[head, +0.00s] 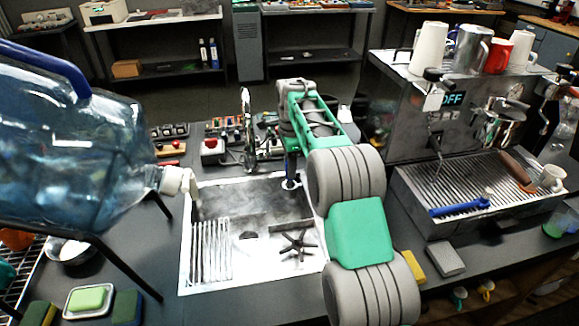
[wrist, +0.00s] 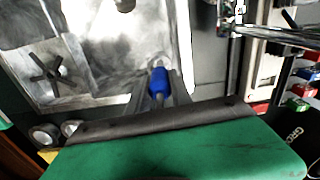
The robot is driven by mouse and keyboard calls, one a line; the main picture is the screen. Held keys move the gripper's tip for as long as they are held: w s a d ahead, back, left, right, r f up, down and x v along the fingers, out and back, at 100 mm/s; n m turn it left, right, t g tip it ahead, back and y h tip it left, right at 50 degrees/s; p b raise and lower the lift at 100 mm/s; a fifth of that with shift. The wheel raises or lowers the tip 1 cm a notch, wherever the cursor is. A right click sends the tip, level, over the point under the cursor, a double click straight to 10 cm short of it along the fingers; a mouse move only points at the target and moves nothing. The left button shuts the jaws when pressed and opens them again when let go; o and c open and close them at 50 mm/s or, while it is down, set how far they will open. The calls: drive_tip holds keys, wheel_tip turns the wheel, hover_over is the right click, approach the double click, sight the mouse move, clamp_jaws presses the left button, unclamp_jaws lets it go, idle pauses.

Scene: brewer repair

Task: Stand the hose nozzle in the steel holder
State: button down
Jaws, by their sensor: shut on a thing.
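My gripper (head: 290,172) points down at the back right corner of the sink. In the wrist view my gripper (wrist: 158,92) is shut on the hose nozzle (wrist: 160,79), which has a blue body and a grey stem between the fingers. In the head view only a small blue part of the nozzle (head: 290,184) shows below my gripper. The nozzle is close to the sink's metal rim; I cannot tell whether it touches anything. I cannot clearly make out the steel holder in either view; my arm or gripper may hide it.
The steel sink (head: 205,285) holds a dark star-shaped piece (head: 298,245). A large water bottle (head: 70,140) lies tilted at left. The espresso machine (head: 440,125) and its drip tray (head: 425,220) stand at right. A red button box (head: 212,150) sits behind the sink.

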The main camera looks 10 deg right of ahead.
drive_tip(key=shift+f, duration=0.4)
idle(0.3)
drive_tip(key=c, duration=0.5)
unclamp_jaws()
wheel_tip(320, 180, up, 7)
drive_tip(key=p, duration=0.7)
drive_tip(key=shift+r+p, duration=0.1)
drive_tip(key=shift+p, duration=0.2)
